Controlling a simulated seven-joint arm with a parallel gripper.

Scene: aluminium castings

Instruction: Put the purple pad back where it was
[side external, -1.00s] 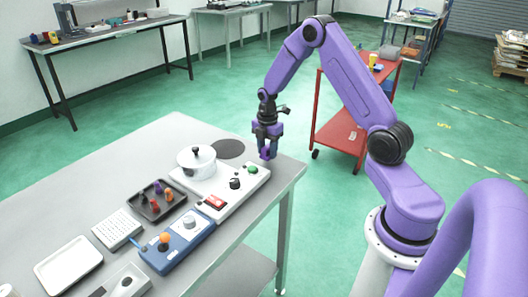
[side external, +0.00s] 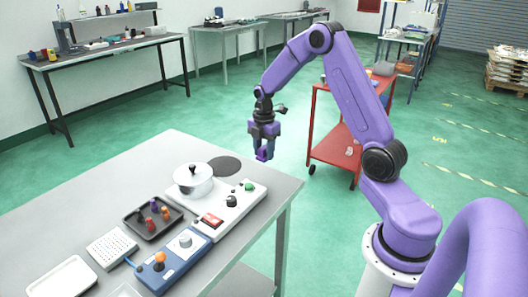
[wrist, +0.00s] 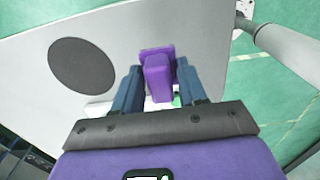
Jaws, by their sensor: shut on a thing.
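My gripper (side external: 262,155) is shut on the purple pad (wrist: 158,75), which shows between the two blue-grey fingers in the wrist view. The pad looks like a small purple block with a wider part at its far end. In the side view the gripper hangs in the air, above and beyond the right part of the grey table, pointing down. A dark tray (side external: 136,221) on the table holds several small pieces, one of them purple (side external: 154,203); the empty places in it are too small to tell.
A blue control box (side external: 175,262) stands in front. A red cart (side external: 333,150) is behind.

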